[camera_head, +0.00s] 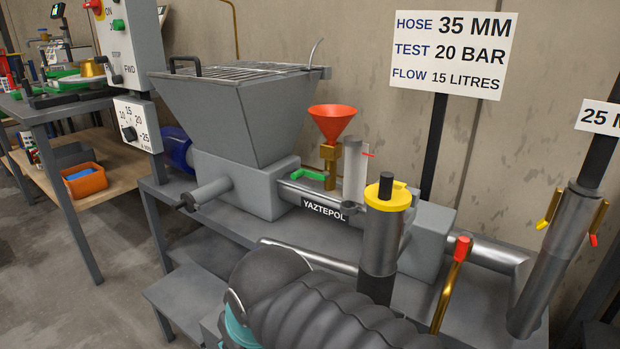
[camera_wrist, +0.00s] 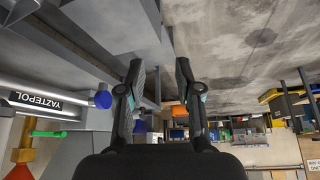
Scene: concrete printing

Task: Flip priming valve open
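The priming valve (camera_head: 329,153) is a small brass body under a red-orange funnel (camera_head: 333,121), standing on the grey pipe labelled YAZTEPOL. Its green lever (camera_head: 308,174) sticks out sideways to the left, roughly level along the pipe. In the wrist view, which looks upside down, the green lever (camera_wrist: 47,133), the brass valve (camera_wrist: 23,154) and part of the funnel (camera_wrist: 20,172) lie at the lower left. My gripper (camera_wrist: 160,68) is open and empty, well to the side of the lever and not touching it. My gripper does not show in the head view.
A large grey hopper (camera_head: 235,115) stands left of the valve. A clear cylinder (camera_head: 355,170) stands just right of it, and a yellow-capped cylinder (camera_head: 388,195) is in front. A red-tipped brass lever (camera_head: 455,270) rises at right. A workbench (camera_head: 60,108) stands far left.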

